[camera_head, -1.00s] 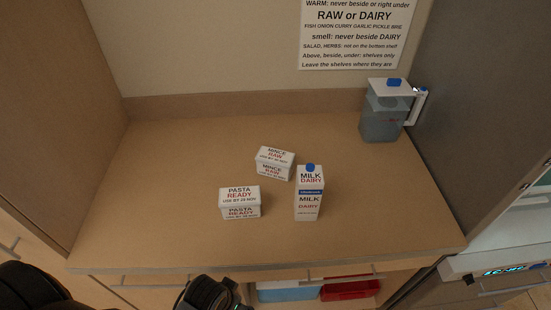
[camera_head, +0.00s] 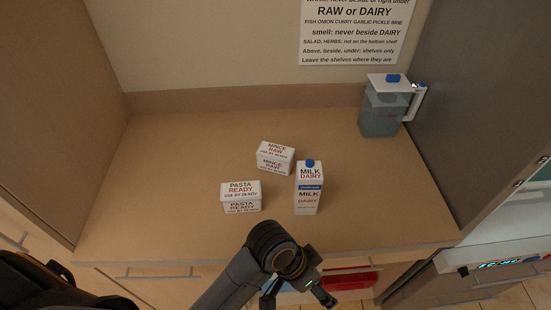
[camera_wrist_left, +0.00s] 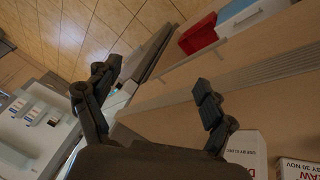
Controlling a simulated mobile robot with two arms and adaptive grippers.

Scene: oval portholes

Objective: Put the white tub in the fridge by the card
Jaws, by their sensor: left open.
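Two white tubs stand on the counter: one labelled PASTA READY (camera_head: 241,198) and one labelled MINCE RAW (camera_head: 275,160) behind it. My left gripper (camera_head: 297,298) is at the counter's front edge, in front of the tubs, and also shows in the left wrist view (camera_wrist_left: 155,88), open and empty. The card (camera_head: 355,30) is on the wall. A lit fridge interior (camera_wrist_left: 35,120) with labelled items shows at the left wrist view's left. My right gripper is not seen.
A milk carton (camera_head: 309,188) stands right of the pasta tub, close to the mince tub. A lidded jug (camera_head: 382,108) stands at the back right. A red bin (camera_head: 350,279) is below the counter. The counter's left side is clear. A grey panel (camera_head: 475,110) rises at right.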

